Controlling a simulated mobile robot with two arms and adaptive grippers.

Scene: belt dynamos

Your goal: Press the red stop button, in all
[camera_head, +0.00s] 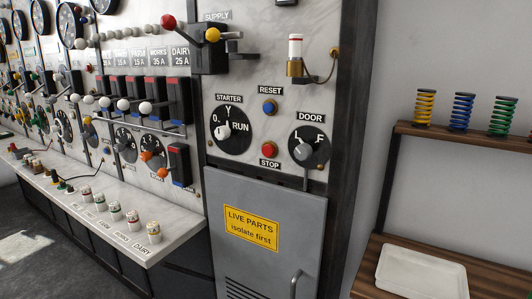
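The red stop button (269,149) sits on the pale marble panel, just above a black STOP label (270,164). It has a brass-coloured rim. A blue button (270,107) with a RESET label above it is higher on the same panel. Neither of my grippers shows in the head view. Nothing covers the stop button.
The STARTER dial (232,130) is left of the buttons, the DOOR dial (308,150) right. A grey cabinet door (300,225) with a yellow sign (251,228) is below. A marble ledge (115,215) juts out at left. A wooden shelf (470,137) and white tray (420,272) stand right.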

